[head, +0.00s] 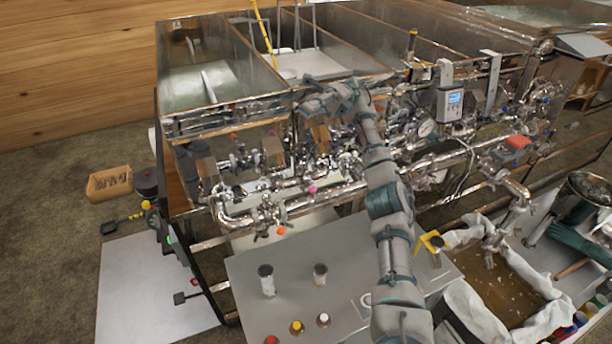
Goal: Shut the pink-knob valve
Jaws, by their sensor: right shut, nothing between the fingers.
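A small pink knob (312,190) shows on the steel pipework in front of the evaporator, just above a thick horizontal pipe. My right arm rises from the bottom of the head view and bends left at the top. My right gripper (318,112) is at its end, above and behind the pink knob in the picture and apart from it. The gripper is small and blends with the shiny pipes, but it is shut and empty. Whether the pink-knob valve is open or shut is too small to tell. My left gripper is not in view.
Dense pipes and valves, one with an orange knob (280,230), crowd the evaporator front. A grey bench (250,290) stands nearer, with metal cylinders and coloured buttons. A cloth-lined tub of brown liquid (510,290) is at right. A cardboard box (108,183) lies on the floor.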

